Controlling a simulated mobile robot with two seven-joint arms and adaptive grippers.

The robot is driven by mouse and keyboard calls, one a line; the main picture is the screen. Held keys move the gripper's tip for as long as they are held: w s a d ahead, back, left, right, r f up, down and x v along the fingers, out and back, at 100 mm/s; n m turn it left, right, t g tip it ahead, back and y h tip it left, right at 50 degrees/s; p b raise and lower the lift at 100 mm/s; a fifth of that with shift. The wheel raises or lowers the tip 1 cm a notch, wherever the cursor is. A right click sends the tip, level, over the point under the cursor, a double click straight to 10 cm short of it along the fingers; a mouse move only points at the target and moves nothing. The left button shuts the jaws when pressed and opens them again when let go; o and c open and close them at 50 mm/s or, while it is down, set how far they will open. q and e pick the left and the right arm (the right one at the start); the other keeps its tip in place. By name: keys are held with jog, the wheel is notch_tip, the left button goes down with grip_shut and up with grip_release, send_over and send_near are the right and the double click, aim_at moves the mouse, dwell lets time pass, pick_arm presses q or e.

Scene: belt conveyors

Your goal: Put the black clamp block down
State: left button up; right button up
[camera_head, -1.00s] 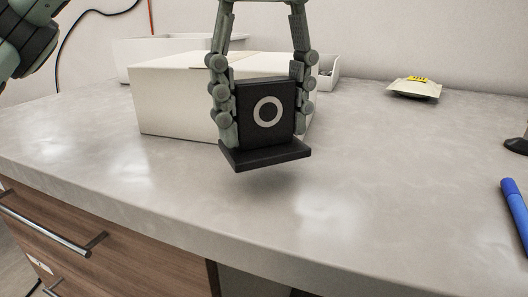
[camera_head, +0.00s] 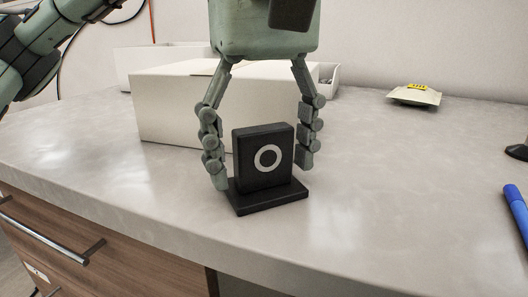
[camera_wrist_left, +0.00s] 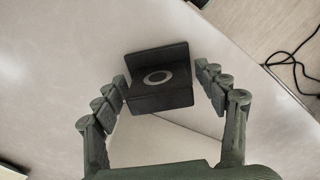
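The black clamp block (camera_head: 264,160) has an upright plate with a pale ring on a flat base. It stands upright on the grey countertop (camera_head: 370,180) near the front edge. My left gripper (camera_head: 262,175) is open around it, one finger on each side. In the head view there is a gap between the right finger and the block; the left finger is close to the block's left side. In the left wrist view the block (camera_wrist_left: 158,78) sits between the spread fingers (camera_wrist_left: 164,90), with gaps on both sides. My right gripper is not in view.
A white box (camera_head: 165,105) stands just behind the block. A pale pouch with a yellow label (camera_head: 415,94) lies at the back right. A blue marker (camera_head: 517,212) and a black stand foot (camera_head: 517,151) are at the right edge. The counter right of the block is clear.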

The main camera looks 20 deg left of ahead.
aim_at(265, 128)
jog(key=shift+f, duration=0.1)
pick_arm(q)
jog(key=shift+r, duration=0.2)
notch_tip(265, 128, up, 5)
jog(key=shift+f+p, duration=0.1)
jog(key=shift+p, duration=0.5)
notch_tip(265, 128, up, 6)
jog(key=shift+r+p, duration=0.1)
jog(key=shift+p, duration=0.95)
jog(key=shift+r, duration=0.45)
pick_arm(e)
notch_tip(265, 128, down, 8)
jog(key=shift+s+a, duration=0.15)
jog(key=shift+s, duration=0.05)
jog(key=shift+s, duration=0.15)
